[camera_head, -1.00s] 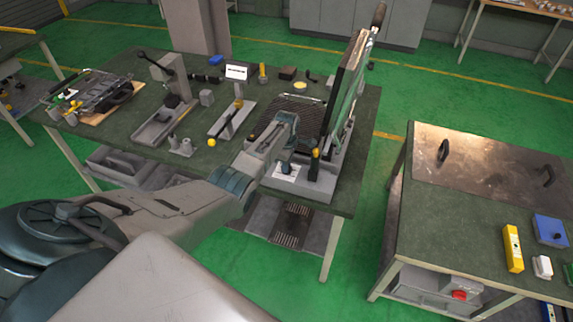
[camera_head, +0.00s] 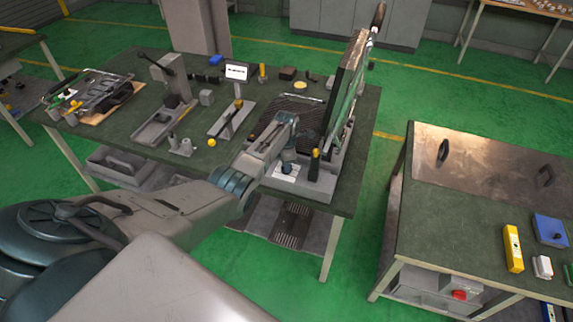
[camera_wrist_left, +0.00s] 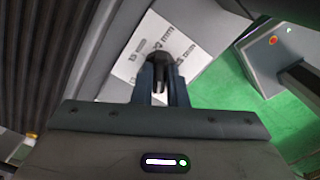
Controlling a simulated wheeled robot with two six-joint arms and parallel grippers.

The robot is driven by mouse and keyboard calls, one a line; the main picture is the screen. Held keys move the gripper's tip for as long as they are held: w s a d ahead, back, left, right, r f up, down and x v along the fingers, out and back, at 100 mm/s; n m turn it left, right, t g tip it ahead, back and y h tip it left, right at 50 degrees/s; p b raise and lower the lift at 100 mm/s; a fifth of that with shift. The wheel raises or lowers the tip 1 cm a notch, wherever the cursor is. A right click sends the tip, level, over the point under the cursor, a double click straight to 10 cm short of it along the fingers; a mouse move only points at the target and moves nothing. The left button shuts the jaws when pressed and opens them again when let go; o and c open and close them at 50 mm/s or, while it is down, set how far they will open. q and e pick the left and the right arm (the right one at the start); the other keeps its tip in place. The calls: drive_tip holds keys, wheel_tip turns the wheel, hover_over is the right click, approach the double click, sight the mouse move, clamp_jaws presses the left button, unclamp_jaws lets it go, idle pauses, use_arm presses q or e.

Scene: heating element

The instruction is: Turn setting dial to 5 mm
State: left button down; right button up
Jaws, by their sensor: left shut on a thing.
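The setting dial is a black knob (camera_wrist_left: 157,66) on a white plate with printed mm markings (camera_wrist_left: 136,62). In the head view the plate (camera_head: 280,170) sits at the front of the machine (camera_head: 312,187) with the raised panel (camera_head: 346,90). My left gripper (camera_wrist_left: 158,82) is shut on the dial, one dark finger on either side of it. In the head view this gripper (camera_head: 288,160) reaches the plate from the left. The fingers and knob hide part of the markings, and I cannot read the dial's setting. My right gripper is not in view.
The raised panel and a yellow-and-black handle (camera_head: 315,158) stand close right of my left gripper. A yellow-knobbed lever fixture (camera_head: 230,118) is to the left on the green bench (camera_head: 120,75). A second table (camera_head: 430,225) stands at the right across a floor gap.

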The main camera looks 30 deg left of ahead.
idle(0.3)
use_arm(q)
drive_tip(key=c, duration=1.4)
unclamp_jaws()
drive_tip(key=shift+c, duration=0.2)
drive_tip(key=shift+r, duration=0.1)
wheel_tip(320, 180, up, 11)
drive_tip(key=b, duration=0.2)
drive_tip(key=shift+f+b, duration=0.2)
drive_tip(key=shift+b, duration=0.2)
